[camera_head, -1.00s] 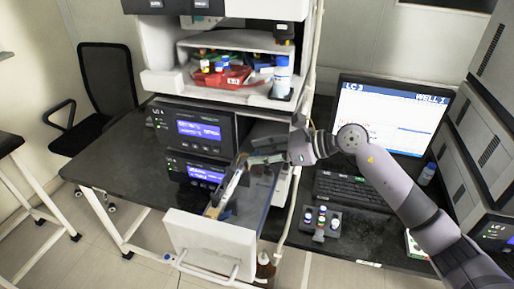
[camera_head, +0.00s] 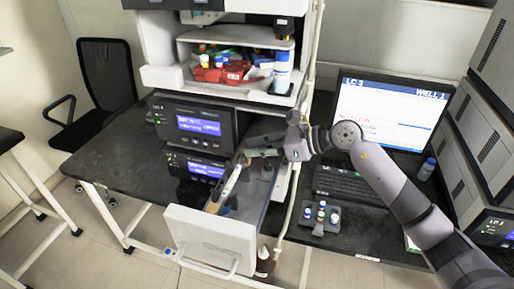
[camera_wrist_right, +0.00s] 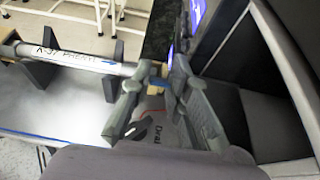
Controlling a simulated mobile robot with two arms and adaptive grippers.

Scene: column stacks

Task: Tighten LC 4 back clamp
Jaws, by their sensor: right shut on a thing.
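The LC 4 unit (camera_head: 205,128) has lit blue screens. Below it, a white drawer (camera_head: 208,232) is pulled out. A slim column (camera_head: 229,188) lies lengthwise in it and shows in the right wrist view (camera_wrist_right: 85,60) with printed lettering. Two dark grey clamps stand along the column there, the nearer-to-gripper one (camera_wrist_right: 111,88) beside my fingers and the other (camera_wrist_right: 40,75) farther left.
A vial rack (camera_head: 320,217) and a keyboard (camera_head: 345,187) are on the bench right of the drawer, with a monitor (camera_head: 385,115) behind. A red tray (camera_head: 232,73) and a bottle (camera_head: 281,75) sit on the shelf above. The bench left of the unit (camera_head: 115,165) is clear.

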